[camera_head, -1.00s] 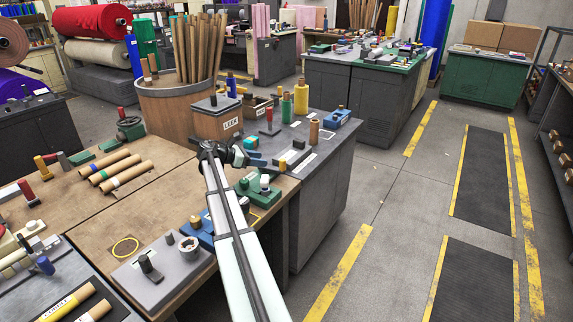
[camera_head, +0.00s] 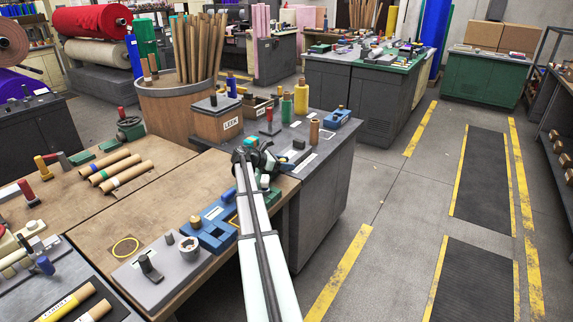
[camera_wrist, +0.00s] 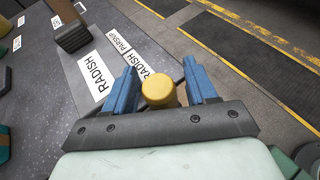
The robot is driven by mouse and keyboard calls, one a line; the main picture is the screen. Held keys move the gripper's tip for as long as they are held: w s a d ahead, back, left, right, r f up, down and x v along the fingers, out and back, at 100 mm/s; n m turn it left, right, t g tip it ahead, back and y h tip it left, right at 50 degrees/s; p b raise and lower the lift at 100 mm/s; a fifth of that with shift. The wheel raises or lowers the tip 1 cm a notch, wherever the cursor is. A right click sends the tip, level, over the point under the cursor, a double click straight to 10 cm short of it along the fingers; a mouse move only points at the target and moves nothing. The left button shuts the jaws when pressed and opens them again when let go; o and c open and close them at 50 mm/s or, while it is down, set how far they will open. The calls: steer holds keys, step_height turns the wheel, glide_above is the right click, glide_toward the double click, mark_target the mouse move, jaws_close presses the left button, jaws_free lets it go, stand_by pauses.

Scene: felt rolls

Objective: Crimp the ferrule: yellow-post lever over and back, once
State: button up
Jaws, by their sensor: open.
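In the wrist view a yellow round-topped post (camera_wrist: 158,90) stands between the two blue fingers of my gripper (camera_wrist: 158,72). The fingers are open, one on each side, with a narrow gap to the post visible at least on the right. The post's lower part and base are hidden below the gripper. In the head view my gripper (camera_head: 262,156) is over the near corner of the grey bench, where my arm hides its fingers and the post. I cannot pick out a ferrule.
The grey bench top (camera_wrist: 130,40) carries white labels reading RADISH (camera_wrist: 92,76) and a dark block (camera_wrist: 72,37). A blue fixture (camera_head: 213,232) sits left of my arm. Floor lies open to the right.

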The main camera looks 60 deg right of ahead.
steer(key=shift+s+d, duration=0.1)
steer(key=shift+d, duration=0.1)
steer(key=shift+c, duration=0.2)
jaws_close()
stand_by(0.4)
